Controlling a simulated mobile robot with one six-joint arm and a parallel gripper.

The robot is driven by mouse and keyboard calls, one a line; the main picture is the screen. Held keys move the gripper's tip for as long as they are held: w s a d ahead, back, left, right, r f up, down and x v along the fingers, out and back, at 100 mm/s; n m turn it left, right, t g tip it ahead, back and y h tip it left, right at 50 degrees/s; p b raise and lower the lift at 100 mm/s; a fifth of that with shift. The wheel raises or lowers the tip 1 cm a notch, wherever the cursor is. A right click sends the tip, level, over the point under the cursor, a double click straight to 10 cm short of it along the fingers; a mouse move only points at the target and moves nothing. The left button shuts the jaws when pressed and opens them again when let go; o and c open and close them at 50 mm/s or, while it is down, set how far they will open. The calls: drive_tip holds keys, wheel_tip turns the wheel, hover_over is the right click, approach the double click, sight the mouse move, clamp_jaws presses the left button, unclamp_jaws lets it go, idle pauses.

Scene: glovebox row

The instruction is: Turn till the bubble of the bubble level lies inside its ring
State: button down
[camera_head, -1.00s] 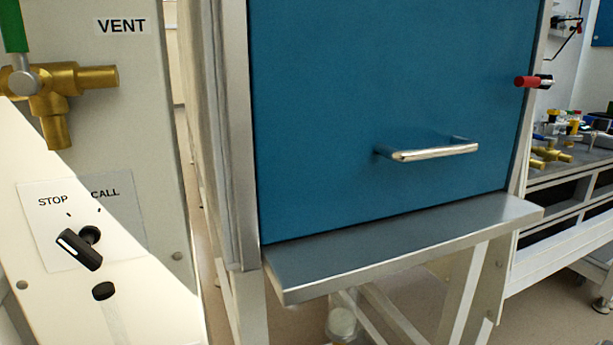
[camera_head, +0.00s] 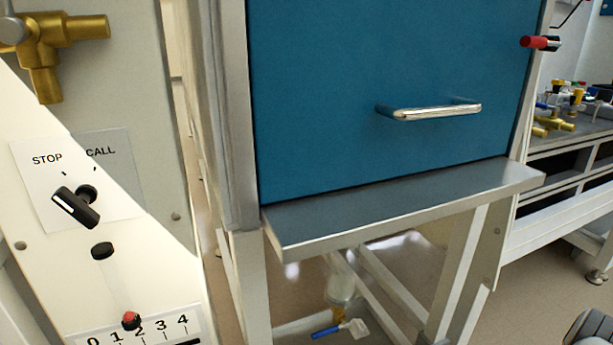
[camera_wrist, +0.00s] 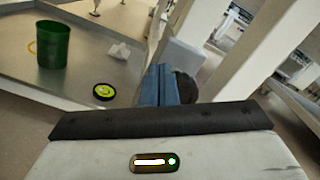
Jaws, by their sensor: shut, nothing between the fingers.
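The bubble level (camera_wrist: 104,91) is probably the small black disc with a yellow-green face in the wrist view. It lies on a grey metal surface (camera_wrist: 75,80), left of my gripper. Its face is too small to tell where the bubble stands against the ring. My gripper (camera_wrist: 163,72) shows as blue fingers above its dark and white housing. The fingers are shut, hold nothing and are apart from the level.
A green bin (camera_wrist: 53,45) and crumpled white paper (camera_wrist: 120,50) stand near the level. In the head view are a blue door (camera_head: 390,60) with a handle (camera_head: 430,112), a jutting shelf (camera_head: 400,205), and a panel with a black STOP/CALL knob (camera_head: 76,207). Floor (camera_head: 540,270) shows at right.

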drive_tip(key=shift+s+a, duration=0.1)
drive_tip(key=shift+a, duration=0.05)
idle(0.4)
drive_tip(key=v, duration=0.6)
drive_tip(key=shift+s+a+r, duration=0.1)
drive_tip(key=shift+a+r, duration=0.05)
drive_tip(key=shift+a, duration=0.1)
idle(0.3)
drive_tip(key=w+d+m+p, duration=0.2)
drive_tip(key=d+m+p, duration=0.45)
drive_tip(key=m, duration=0.55)
drive_tip(key=d+b+x, duration=0.1)
drive_tip(key=x, duration=0.6)
